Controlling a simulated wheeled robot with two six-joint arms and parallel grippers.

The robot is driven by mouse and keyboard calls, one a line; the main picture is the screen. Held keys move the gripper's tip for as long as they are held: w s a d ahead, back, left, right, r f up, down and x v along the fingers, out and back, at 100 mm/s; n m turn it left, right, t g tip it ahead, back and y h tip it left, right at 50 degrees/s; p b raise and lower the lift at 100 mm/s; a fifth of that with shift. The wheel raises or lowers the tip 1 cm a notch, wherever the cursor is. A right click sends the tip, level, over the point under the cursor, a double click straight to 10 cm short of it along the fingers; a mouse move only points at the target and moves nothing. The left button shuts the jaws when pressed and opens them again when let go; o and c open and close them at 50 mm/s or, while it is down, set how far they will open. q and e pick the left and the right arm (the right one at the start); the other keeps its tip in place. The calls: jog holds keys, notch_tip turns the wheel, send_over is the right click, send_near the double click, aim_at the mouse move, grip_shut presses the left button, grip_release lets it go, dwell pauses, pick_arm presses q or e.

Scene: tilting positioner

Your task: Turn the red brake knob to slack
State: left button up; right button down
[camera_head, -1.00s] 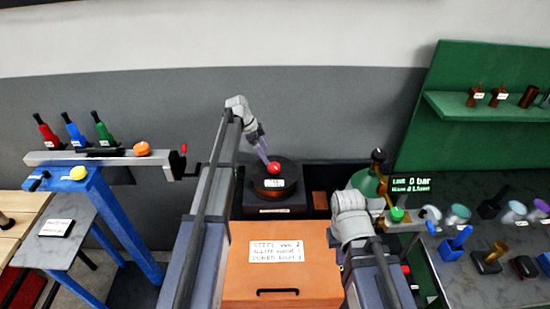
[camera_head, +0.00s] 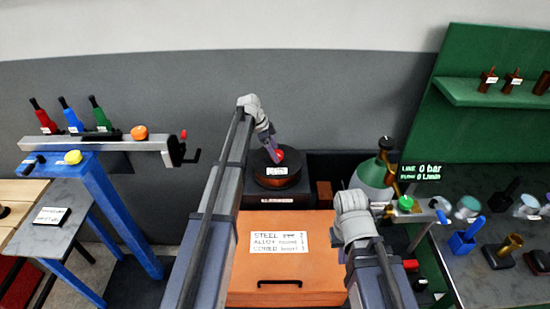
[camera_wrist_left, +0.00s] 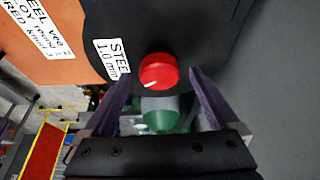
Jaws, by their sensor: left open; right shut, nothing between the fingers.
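The red brake knob (camera_head: 280,156) sits on top of a dark round spool (camera_head: 277,181) with a white label. In the left wrist view the knob (camera_wrist_left: 159,71) is round with a white mark at its lower left edge. My left gripper (camera_head: 273,155) is at the knob; its purple fingers partly cover it in the head view. In the left wrist view my left gripper (camera_wrist_left: 163,76) is open, with one finger on each side of the knob and gaps visible. My right gripper (camera_head: 381,209) is shut and empty, mostly hidden behind my right wrist, far from the knob.
An orange cabinet (camera_head: 283,270) with a label stands in front of the spool. A green gas cylinder (camera_head: 373,175) with a regulator stands to the right. A blue stand (camera_head: 115,215) with a rail is at the left. A green-backed bench (camera_head: 490,115) is at the right.

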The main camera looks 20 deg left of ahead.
pick_arm(q)
jog(key=shift+d+f, duration=0.1)
jog(key=shift+f, duration=0.25)
jog(key=shift+r, duration=0.1)
pick_arm(e)
jog(key=shift+f, duration=0.3)
pick_arm(q)
jog(key=c, duration=1.4)
jog(key=shift+n, duration=0.3)
